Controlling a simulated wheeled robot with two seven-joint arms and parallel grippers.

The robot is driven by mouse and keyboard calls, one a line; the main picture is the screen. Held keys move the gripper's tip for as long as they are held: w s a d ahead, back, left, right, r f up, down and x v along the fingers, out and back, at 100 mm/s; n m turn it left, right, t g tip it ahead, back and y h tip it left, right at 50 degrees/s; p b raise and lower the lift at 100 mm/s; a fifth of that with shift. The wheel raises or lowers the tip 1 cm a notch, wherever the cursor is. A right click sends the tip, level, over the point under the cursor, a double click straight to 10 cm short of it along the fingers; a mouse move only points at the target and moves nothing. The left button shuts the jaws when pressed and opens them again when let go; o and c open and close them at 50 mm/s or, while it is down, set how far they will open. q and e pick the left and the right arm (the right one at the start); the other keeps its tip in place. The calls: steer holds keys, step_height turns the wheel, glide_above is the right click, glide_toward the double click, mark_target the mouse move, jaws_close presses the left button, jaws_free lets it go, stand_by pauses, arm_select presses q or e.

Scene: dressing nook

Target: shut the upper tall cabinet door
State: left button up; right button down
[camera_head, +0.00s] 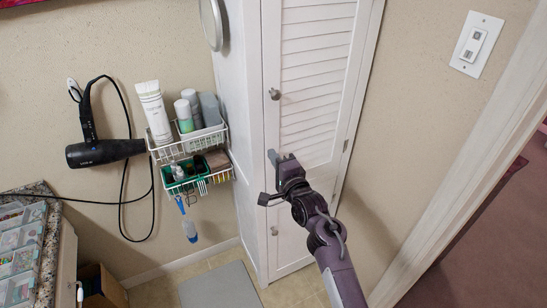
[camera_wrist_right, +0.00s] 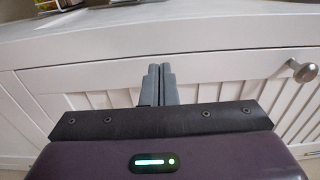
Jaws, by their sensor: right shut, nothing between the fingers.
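The upper tall cabinet door (camera_head: 315,75) is white and louvered, with a round metal knob (camera_head: 275,94) near its left edge. It looks flush with the cabinet frame; I cannot tell whether a slight gap is left. In the right wrist view the louvered door (camera_wrist_right: 215,88) lies behind my fingers, with a knob (camera_wrist_right: 303,71) at the right. My right gripper (camera_head: 272,157) is shut and empty, below the upper knob and close in front of the door's lower left part. Whether it touches the door is unclear. My left gripper is out of view.
A lower cabinet door (camera_head: 288,245) sits below, partly behind my arm. A wire rack (camera_head: 190,150) with bottles hangs left of the cabinet, beside a hair dryer (camera_head: 105,152) and its cord. A door frame (camera_head: 460,170) stands at the right. A grey mat (camera_head: 220,287) lies on the floor.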

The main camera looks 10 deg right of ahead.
steer(key=shift+s, duration=0.1)
steer(key=b+v, duration=0.1)
steer(key=v, duration=0.7)
steer(key=s+f+n+g+h, duration=0.1)
steer(key=s+f+n+g, duration=0.3)
steer(key=f, duration=0.8)
steer(key=s+f+n+g, duration=0.15)
steer(key=s+f, duration=0.35)
steer(key=f, duration=0.7)
steer(key=s+f+n+g+h, duration=0.1)
steer(key=s+f+n+g, duration=0.3)
steer(key=f, duration=0.8)
steer(key=s+d+f+n+g+h, duration=0.1)
steer(key=s+f, duration=0.5)
steer(key=s, duration=0.6)
steer(key=s+d+f+n+g+h, duration=0.1)
steer(key=s+d+f+n+g, duration=0.2)
steer(key=s+d+f, duration=0.3)
steer(key=s+d+f+n+g+h, duration=0.1)
steer(key=s+d+f+n+g, duration=0.2)
steer(key=s+f, duration=0.5)
steer(key=s, duration=0.9)
steer(key=shift+s+d+f+n, duration=0.25)
steer(key=shift+s+d+n, duration=0.05)
steer(key=shift+d+n, duration=0.1)
